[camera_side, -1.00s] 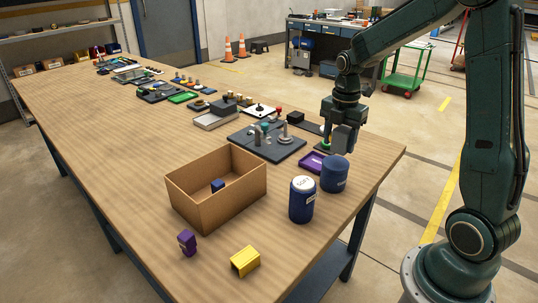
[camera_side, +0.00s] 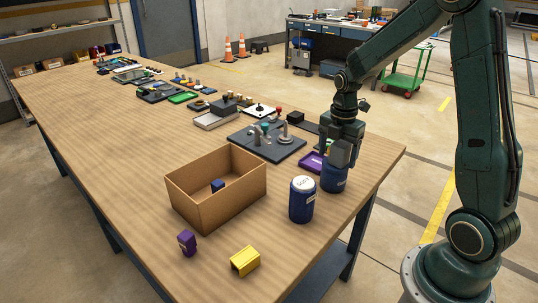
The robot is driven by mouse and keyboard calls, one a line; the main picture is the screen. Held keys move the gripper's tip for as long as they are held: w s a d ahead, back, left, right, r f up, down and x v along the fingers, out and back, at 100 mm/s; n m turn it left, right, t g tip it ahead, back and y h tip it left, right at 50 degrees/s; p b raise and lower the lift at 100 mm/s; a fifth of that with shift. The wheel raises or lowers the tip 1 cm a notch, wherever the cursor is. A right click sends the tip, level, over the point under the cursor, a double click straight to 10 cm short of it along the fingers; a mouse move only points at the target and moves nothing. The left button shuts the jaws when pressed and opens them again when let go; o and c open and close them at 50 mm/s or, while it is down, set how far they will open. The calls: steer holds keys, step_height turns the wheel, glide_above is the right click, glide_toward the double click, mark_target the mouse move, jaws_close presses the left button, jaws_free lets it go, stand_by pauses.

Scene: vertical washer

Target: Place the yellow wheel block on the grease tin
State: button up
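The yellow wheel block (camera_side: 245,261) lies on the near part of the wooden table, with an arch-like opening facing the front. Two blue cylindrical tins stand to its right. I cannot tell which is the grease tin. My gripper (camera_side: 341,157) is over the plain blue tin and hides its top. I cannot tell whether the fingers touch it or how far apart they are.
An open cardboard box (camera_side: 215,188) holding a small blue block (camera_side: 217,185) stands left of the tins. A purple block (camera_side: 187,243) stands left of the yellow block. A purple tray (camera_side: 312,162) and a dark fixture board (camera_side: 266,142) lie behind the tins.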

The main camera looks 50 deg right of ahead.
mark_target(339, 142)
stand_by(0.3)
step_height(339, 142, up, 12)
steer(key=shift+r, duration=0.15)
stand_by(0.6)
stand_by(0.5)
steer(key=s+a+r+m+t, duration=0.2)
steer(key=s+a+m, duration=0.6)
steer(key=m, duration=0.1)
steer(key=s+a+r+m+t, duration=0.2)
steer(key=s+a+m+t, duration=0.1)
steer(key=s+a+m, duration=0.5)
steer(key=shift+s+m+t, duration=0.3)
steer(key=shift+s+m, duration=0.2)
steer(key=shift+s, duration=0.1)
